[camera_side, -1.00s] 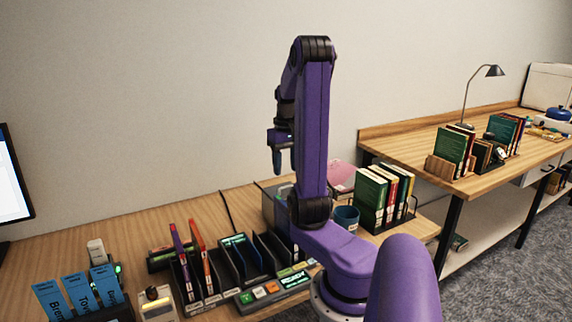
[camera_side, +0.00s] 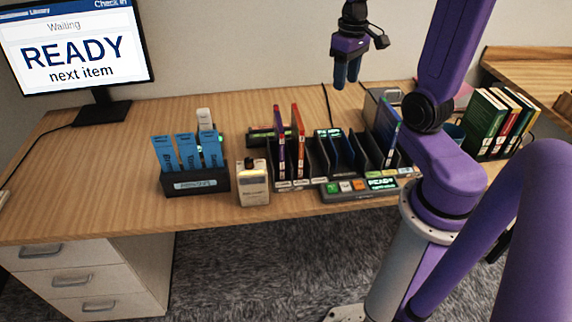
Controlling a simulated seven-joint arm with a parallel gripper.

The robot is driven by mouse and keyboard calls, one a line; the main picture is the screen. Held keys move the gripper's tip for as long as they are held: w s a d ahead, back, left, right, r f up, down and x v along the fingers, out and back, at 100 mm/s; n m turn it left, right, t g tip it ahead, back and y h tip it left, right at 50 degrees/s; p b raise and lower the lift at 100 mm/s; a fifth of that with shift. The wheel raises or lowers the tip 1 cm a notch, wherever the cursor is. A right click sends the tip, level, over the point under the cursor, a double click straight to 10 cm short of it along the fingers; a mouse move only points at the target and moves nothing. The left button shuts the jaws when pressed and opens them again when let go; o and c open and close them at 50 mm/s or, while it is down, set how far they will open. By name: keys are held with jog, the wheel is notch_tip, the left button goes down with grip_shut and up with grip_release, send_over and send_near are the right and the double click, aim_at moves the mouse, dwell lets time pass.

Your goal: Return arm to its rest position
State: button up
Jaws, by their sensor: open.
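My gripper (camera_side: 347,77) hangs in the air above the back of the desk, over the sorter, with its fingers pointing down. It is open, and nothing shows between its fingers. My purple arm rises at the right of the desk and partly hides the sorter's right end. The sorter (camera_side: 345,165) is a row of dark slots with a lit panel (camera_side: 381,183) in front. A purple book (camera_side: 279,140) and a red book (camera_side: 298,135) stand in its left slots. A blue book (camera_side: 388,132) stands tilted in a right slot.
A monitor (camera_side: 75,50) reading READY stands at the back left. A holder (camera_side: 195,184) with blue cards and a small beige device (camera_side: 252,183) stand left of the sorter. Upright books (camera_side: 485,120) stand at the right. The desk's left part (camera_side: 80,180) is clear.

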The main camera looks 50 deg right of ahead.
jog(key=s+a+f+n, duration=0.1)
jog(key=s+a+n, duration=0.35)
jog(key=a, duration=0.45)
jog(key=s+a+n, duration=0.3)
jog(key=a+n, duration=0.2)
jog(key=a, duration=0.4)
jog(key=s+a+n, duration=0.4)
jog(key=s, duration=0.4)
jog(key=shift+f+n, duration=0.35)
jog(key=shift+o, duration=0.5)
jog(key=shift+w, duration=0.15)
